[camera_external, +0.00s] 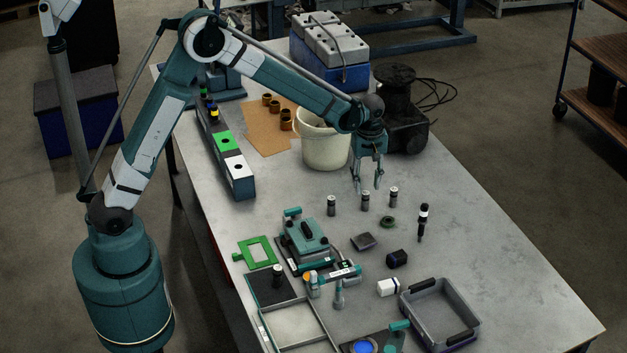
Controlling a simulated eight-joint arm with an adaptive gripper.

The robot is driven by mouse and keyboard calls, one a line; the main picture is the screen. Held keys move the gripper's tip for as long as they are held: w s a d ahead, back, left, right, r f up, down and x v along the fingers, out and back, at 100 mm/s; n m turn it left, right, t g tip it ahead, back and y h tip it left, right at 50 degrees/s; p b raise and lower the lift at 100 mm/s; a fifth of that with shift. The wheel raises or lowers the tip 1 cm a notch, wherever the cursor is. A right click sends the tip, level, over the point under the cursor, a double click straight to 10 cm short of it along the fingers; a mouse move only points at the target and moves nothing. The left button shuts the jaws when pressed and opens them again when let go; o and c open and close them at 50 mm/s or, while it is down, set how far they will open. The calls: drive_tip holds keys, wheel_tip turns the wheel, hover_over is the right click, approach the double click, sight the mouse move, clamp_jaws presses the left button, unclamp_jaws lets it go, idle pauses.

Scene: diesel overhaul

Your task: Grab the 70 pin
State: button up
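Three small dark metal cylinders with pale tops, which look like pins, stand upright in a row on the grey table: a left one (331,206), a middle one (365,201) and a right one (393,197). A similar cylinder (277,276) stands on a dark pad at the lower left. Any number marks are too small to read, so I cannot tell which is the 70 pin. My gripper (368,187) points down with its fingers apart. It appears close above or behind the middle cylinder, with nothing visible between the fingers. Whether it touches that cylinder is unclear.
A cream bucket (325,150) stands left of my gripper, and a black machine (402,125) is behind it. A teal device (305,240) and grey bin (479,325) are in front. The table's right side is clear.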

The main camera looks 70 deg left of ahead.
sight(364, 199)
drive_tip(key=shift+f, duration=1.3)
drive_tip(key=shift+s+d+f, duration=0.15)
drive_tip(key=shift+f, duration=2.45)
drive_tip(key=shift+c, duration=0.7)
drive_tip(key=c, duration=0.9)
